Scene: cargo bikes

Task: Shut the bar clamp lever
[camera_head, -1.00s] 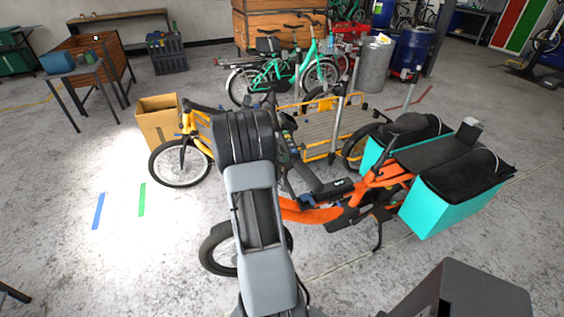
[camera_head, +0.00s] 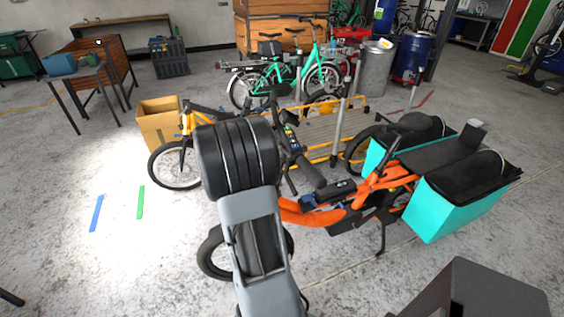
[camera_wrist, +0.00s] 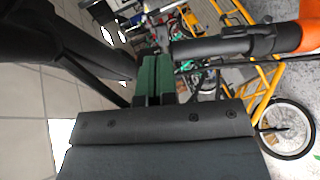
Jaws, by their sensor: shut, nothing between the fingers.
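The orange cargo bike (camera_head: 310,213) stands just right of my arm in the head view. Its black handlebar and stem (camera_head: 303,168) rise behind my arm. In the wrist view the orange tube (camera_wrist: 297,37) enters from the right and joins a black tube (camera_wrist: 212,47) with a collar-like clamp part (camera_wrist: 262,40). I cannot clearly make out the lever itself. My gripper (camera_wrist: 153,75) has green fingers, closed together and empty. Their tips are near the left end of the black tube; contact cannot be told. My gripper is hidden behind my arm in the head view.
A yellow cargo bike (camera_head: 187,122) with a slatted bed stands behind, beside a cardboard box (camera_head: 160,123). Teal panniers (camera_head: 455,208) are on the orange bike's right end. A dark box-shaped object (camera_head: 475,288) is at the lower right.

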